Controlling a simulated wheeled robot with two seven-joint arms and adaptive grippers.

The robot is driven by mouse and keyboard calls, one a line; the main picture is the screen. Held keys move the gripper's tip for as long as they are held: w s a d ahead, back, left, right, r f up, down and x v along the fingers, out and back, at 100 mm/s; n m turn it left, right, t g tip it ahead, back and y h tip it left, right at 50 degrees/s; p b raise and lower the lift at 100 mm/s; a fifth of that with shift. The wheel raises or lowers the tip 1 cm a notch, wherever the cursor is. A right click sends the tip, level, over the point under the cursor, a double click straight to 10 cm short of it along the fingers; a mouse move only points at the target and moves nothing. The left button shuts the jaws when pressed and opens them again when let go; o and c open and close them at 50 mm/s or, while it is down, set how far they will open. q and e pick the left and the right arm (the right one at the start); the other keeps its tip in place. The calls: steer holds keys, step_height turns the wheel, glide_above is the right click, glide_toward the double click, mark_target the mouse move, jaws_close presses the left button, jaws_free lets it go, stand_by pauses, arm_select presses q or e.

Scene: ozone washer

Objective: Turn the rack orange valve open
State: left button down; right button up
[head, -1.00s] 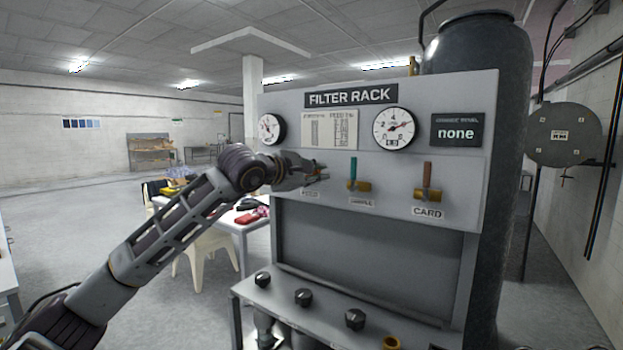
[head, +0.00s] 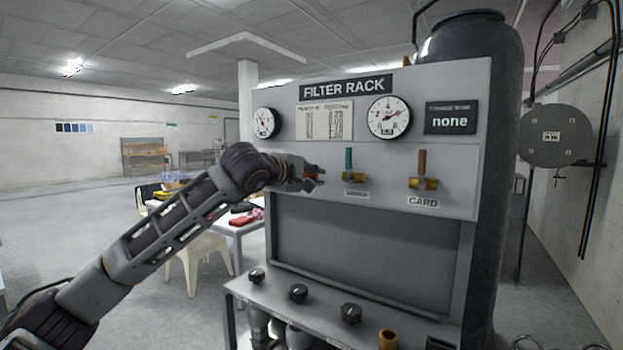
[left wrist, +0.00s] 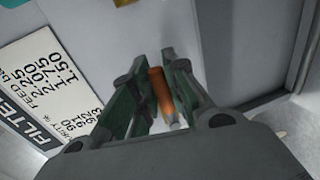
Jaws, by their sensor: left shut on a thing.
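The filter rack (head: 370,232) stands in front of me with a row of valves on its panel. The rack orange valve at the left end shows its orange handle (left wrist: 158,92) between the fingers in the left wrist view. In the head view my gripper mostly hides this valve. My left gripper (head: 318,180) is shut on the handle, and its fingers (left wrist: 160,78) lie on either side of it. A green-handled valve (head: 349,160) and a brown-orange-handled valve (head: 422,163) labelled CARD stand to the right, handles upright. My right gripper is not in view.
Two round gauges (head: 389,117) and a dark sign (head: 450,117) reading "none" sit above the valves. Black knobs (head: 299,293) line the lower shelf. A dark tank (head: 500,200) stands behind the rack. A table and white chair (head: 197,262) are at the left, with open floor beyond.

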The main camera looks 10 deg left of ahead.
arm_select(q)
steer(key=shift+f, duration=0.1)
steer(key=c, duration=1.4)
jaws_free()
steer(key=shift+v, duration=6)
steer(key=shift+d, duration=0.1)
